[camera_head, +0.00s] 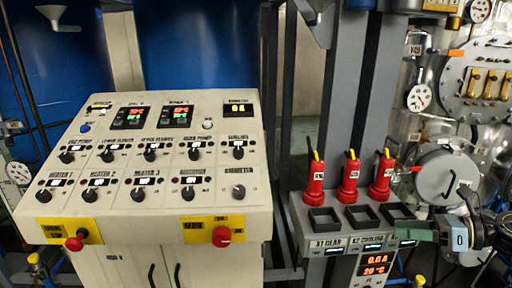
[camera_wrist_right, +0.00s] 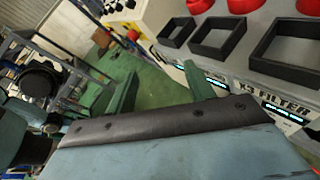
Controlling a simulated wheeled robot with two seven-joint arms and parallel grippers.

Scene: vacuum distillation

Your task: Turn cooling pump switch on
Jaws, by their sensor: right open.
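The cream control panel (camera_head: 155,130) fills the left half of the head view, with two rows of black rotary switches. The upper-row switch at the far right (camera_head: 239,151) sits under a small label that seems to read "cooling"; its exact setting is too small to tell. My right gripper (camera_head: 418,231) is at the right edge of the head view, open and empty, well to the right of the panel and beside the grey connector box. In the right wrist view, a green finger (camera_wrist_right: 197,84) shows beyond its dark pad. My left gripper is out of view.
The grey box (camera_head: 299,222) carries three red connectors (camera_head: 349,178), open black square trays (camera_head: 361,215) and a red display (camera_head: 376,265). Red emergency knobs (camera_head: 222,237) stick out of the panel's front. Steel vessels and gauges (camera_head: 418,97) crowd the right. A grey post stands behind the box.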

